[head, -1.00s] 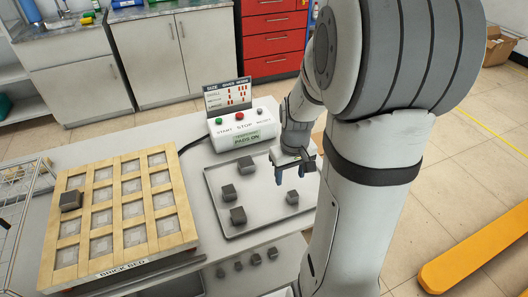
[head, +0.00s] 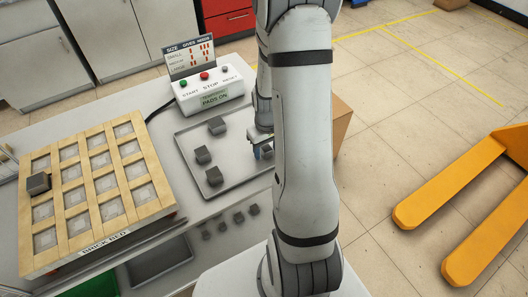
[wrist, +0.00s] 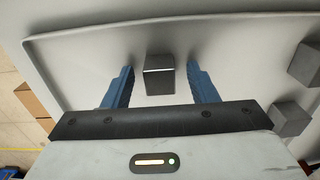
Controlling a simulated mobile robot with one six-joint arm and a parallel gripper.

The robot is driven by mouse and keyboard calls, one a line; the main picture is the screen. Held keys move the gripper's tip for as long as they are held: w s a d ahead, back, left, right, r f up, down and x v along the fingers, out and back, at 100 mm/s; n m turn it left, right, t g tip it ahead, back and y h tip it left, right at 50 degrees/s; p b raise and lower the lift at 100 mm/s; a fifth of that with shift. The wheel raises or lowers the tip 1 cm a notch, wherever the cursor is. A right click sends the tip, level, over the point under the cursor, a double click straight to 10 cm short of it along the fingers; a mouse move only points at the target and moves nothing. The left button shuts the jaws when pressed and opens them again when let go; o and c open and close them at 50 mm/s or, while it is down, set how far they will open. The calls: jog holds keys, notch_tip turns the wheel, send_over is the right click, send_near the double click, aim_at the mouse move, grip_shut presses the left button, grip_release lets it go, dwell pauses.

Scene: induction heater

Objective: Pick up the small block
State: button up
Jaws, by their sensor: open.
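A dark grey block (wrist: 159,74) lies on the tray between the two blue fingers of my gripper (wrist: 160,88) in the wrist view. A gap shows on both sides, so the fingers do not touch it; the fingers are open. In the head view my gripper (head: 262,150) is at the tray's right side, low over it, and my arm hides that block. Three other dark blocks stand on the tray in the head view: one at the back (head: 217,126), one at the left (head: 203,155) and one at the front (head: 214,176).
The grey tray (head: 184,143) has a raised rim. Behind it stands a control box (head: 210,93) with buttons and a sign. A wooden brick bed (head: 75,245) at left holds one dark block (head: 38,184). Several dark knob-like pieces (head: 238,218) line the table front.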

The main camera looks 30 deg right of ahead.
jog(key=shift+f, duration=0.1)
grip_shut()
dwell(0.6)
